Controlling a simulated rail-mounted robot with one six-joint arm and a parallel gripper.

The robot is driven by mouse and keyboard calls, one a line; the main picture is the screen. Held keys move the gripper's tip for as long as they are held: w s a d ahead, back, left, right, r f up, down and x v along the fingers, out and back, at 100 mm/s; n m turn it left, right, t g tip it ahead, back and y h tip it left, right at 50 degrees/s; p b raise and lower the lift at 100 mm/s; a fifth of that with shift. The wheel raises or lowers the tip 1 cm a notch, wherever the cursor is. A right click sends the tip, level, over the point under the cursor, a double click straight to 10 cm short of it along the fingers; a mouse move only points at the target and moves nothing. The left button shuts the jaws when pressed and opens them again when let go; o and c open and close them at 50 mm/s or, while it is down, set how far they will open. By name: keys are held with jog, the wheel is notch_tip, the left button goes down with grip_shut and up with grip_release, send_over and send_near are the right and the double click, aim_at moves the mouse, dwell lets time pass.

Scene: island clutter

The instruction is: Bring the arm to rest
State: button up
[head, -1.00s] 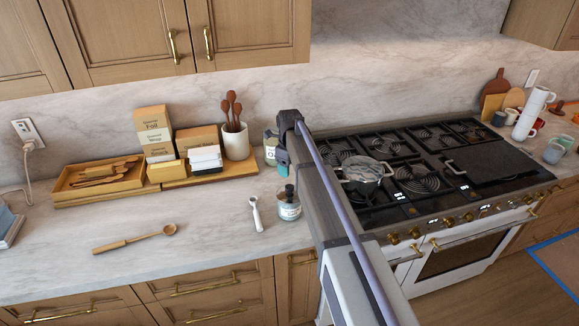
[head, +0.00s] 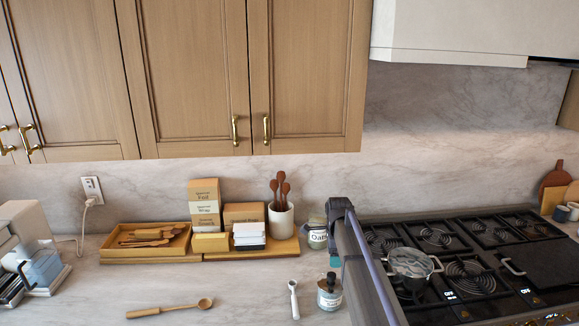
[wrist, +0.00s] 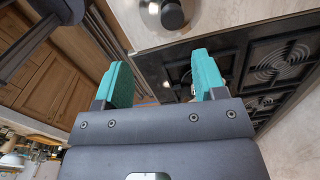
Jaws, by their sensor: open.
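My gripper (wrist: 165,82) shows in the wrist view with its two teal fingers apart and nothing between them. The stove's edge and black cooktop lie beyond the fingers. In the head view my arm rises from the lower right, between the counter and the stove. A small teal part of my gripper (head: 335,262) shows at the arm's far end, beside the oats jar (head: 318,234). Most of the gripper is hidden behind the arm there.
A glass jar with a dark lid (head: 329,292) stands close left of my arm. A steel pot (head: 411,264) sits on the stove (head: 470,262) to the right. A white-handled scoop (head: 293,299) and a wooden spoon (head: 170,309) lie on the counter. Wooden cabinets (head: 190,80) hang above.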

jog(key=s+f+n+b, duration=0.4)
jog(key=s+n, duration=0.2)
jog(key=s, duration=0.4)
jog(key=s+f+n+b, duration=0.3)
jog(key=s+n, duration=0.3)
jog(key=s, duration=0.5)
jog(key=s+f+n+b, duration=0.4)
jog(key=s+n, duration=0.2)
jog(key=s, duration=0.4)
jog(key=shift+s+f+n+b, duration=0.2)
jog(key=shift+f+n+b, duration=0.15)
jog(key=shift+n+b, duration=0.05)
